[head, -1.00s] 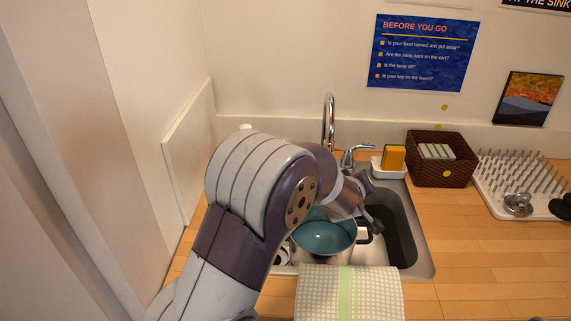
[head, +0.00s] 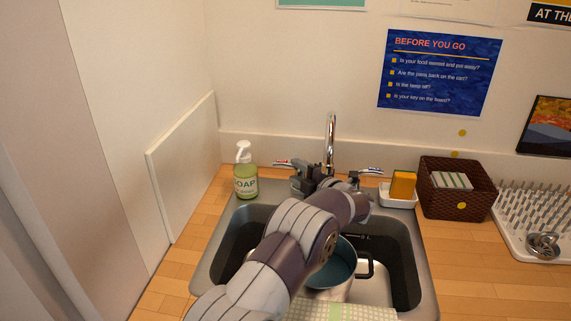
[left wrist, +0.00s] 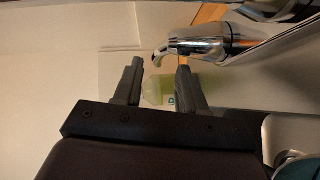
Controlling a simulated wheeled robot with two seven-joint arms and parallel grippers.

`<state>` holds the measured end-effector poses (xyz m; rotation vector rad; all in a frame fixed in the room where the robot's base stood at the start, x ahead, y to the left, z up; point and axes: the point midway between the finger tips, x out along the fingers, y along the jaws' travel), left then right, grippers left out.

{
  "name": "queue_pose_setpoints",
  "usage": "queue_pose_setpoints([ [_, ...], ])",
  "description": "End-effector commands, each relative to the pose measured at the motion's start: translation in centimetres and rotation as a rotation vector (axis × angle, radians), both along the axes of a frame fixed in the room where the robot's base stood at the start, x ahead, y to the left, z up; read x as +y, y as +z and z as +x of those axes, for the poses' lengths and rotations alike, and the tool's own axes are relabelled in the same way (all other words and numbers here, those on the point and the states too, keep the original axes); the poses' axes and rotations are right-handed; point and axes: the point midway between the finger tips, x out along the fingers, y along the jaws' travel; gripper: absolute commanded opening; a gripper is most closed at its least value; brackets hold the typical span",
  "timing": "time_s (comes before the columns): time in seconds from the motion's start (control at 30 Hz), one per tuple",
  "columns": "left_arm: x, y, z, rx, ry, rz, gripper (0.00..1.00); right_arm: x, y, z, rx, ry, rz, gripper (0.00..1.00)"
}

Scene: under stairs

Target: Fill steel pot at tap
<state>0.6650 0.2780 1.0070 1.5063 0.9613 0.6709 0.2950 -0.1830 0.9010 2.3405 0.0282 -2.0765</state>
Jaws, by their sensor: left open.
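The steel pot (head: 338,278) stands in the sink (head: 233,262) under the tap, partly hidden by my left arm; its inside looks blue-teal, and I cannot tell whether that is water. Its dark handle points right. The chrome tap spout (head: 331,135) rises behind the sink. A lever with a red mark (head: 284,163) is on its left and a lever with a blue mark (head: 368,170) on its right. My left gripper (head: 308,173) is open and empty beside the red-marked lever. In the left wrist view a chrome lever (left wrist: 195,45) lies just past the fingertips. My right gripper is out of view.
A soap bottle (head: 243,175) stands left of the tap. A sponge in a white dish (head: 398,195), a brown basket (head: 455,200) and a drying rack (head: 530,215) stand to the right. A checked towel (head: 345,312) hangs at the sink's front. The wall is close behind.

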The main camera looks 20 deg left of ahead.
Motion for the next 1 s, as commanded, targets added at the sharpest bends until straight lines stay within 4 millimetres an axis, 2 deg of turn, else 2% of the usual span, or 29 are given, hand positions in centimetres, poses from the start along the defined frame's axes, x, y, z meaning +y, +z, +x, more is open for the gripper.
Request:
queue_pose_setpoints([
  [0.1,2.4,-0.2,1.4,0.001,0.001,0.001,0.41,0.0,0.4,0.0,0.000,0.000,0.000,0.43],
  [0.23,4.1,-0.5,2.4,0.001,-0.001,0.000,0.41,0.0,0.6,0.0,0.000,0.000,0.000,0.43],
  [0.4,4.9,-0.6,2.9,0.002,-0.003,0.002,0.41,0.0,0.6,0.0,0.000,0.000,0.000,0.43],
  [0.6,4.9,-0.6,2.9,0.002,-0.003,0.002,0.41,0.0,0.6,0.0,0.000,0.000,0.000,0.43],
  [0.73,4.9,-0.6,2.9,0.002,-0.003,0.002,0.00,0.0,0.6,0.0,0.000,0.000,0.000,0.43],
  [0.9,4.9,-0.6,2.9,0.002,0.004,0.002,0.00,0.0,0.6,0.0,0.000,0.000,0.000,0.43],
  [1.0,4.7,-0.7,2.7,-0.002,0.070,0.002,0.00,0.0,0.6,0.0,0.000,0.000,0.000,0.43],
])
